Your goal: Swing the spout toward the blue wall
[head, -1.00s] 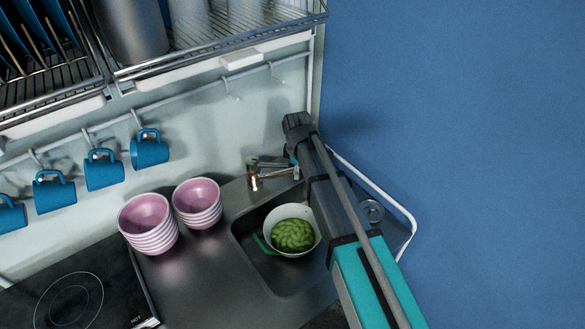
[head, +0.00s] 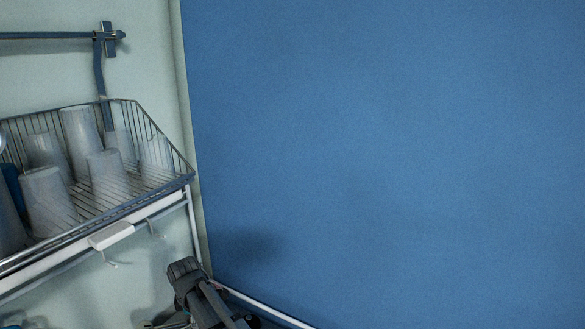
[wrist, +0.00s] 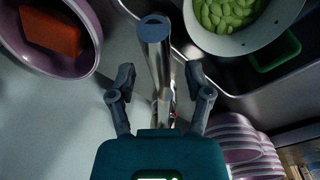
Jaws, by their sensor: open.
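The metal spout (wrist: 155,55) shows in the wrist view as a shiny tube with a dark round end, running lengthwise between the fingers of my gripper (wrist: 160,77). The fingers are open, one on each side of the spout, with a visible gap on both sides. I cannot tell whether either touches it. The blue wall (head: 390,150) fills the right of the head view. My dark arm link stands near the corner at the bottom of that view, where the sink and most of the tap are out of frame.
In the wrist view, a white colander of green pieces (wrist: 238,42) sits upper right, a pink bowl (wrist: 85,62) with an orange-red block (wrist: 52,27) upper left, and stacked pink bowls (wrist: 235,150) lower right. A wire rack (head: 150,185) with several cups hangs left in the head view.

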